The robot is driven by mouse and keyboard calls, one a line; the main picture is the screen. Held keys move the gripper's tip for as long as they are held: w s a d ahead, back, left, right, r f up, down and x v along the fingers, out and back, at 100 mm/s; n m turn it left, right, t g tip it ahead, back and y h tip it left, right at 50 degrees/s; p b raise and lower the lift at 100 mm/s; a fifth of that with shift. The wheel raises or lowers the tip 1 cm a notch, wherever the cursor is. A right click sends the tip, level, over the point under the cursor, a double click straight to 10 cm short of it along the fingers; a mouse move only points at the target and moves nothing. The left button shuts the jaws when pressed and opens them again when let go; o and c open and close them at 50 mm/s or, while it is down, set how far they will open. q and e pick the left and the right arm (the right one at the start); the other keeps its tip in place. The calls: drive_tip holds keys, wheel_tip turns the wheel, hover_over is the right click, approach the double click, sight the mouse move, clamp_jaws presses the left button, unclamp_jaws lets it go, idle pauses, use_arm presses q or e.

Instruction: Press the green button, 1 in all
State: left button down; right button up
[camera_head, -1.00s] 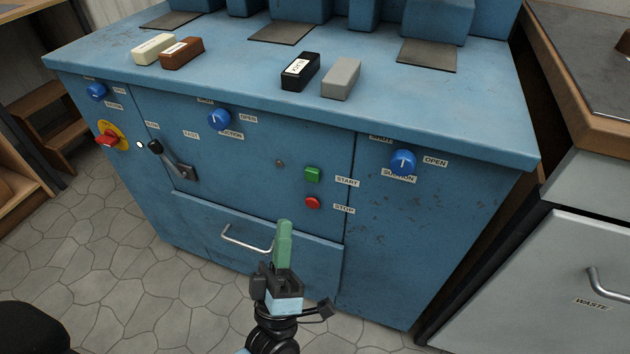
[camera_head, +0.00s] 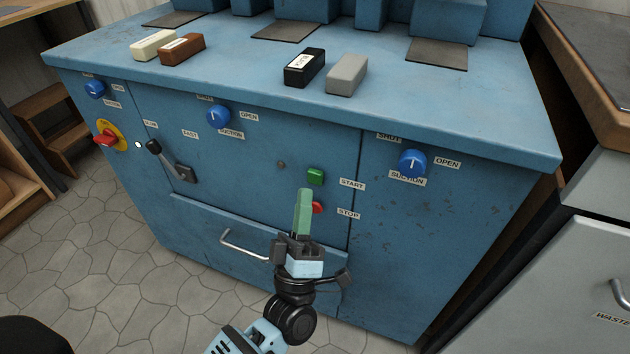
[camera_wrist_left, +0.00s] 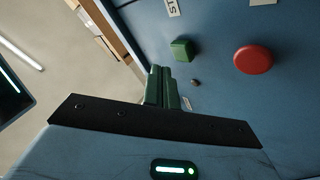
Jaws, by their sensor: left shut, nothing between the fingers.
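The green button (camera_head: 315,177) is a small square block on the front of the blue cabinet, beside the START label (camera_head: 352,184). It also shows in the left wrist view (camera_wrist_left: 182,49). My left gripper (camera_head: 304,194) has green fingers, shut and empty. In the head view its tip is just below and left of the green button and overlaps the red button's left side. In the left wrist view the fingertips (camera_wrist_left: 160,72) point toward the panel, with the green button apart from them. My right gripper is not in view.
The round red button (camera_head: 318,208) sits under the green one, by the STOP label (camera_head: 348,214). A drawer handle (camera_head: 243,246), a black-knobbed lever (camera_head: 172,161) and blue suction knobs (camera_head: 412,163) stick out of the front. Several blocks lie on top.

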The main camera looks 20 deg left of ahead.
use_arm(q)
drive_tip(key=shift+w, duration=0.55)
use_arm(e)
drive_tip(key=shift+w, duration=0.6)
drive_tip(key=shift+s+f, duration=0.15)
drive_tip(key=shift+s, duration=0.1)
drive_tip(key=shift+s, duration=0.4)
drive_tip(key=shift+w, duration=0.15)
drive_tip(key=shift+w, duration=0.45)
use_arm(q)
drive_tip(key=shift+w, duration=0.1)
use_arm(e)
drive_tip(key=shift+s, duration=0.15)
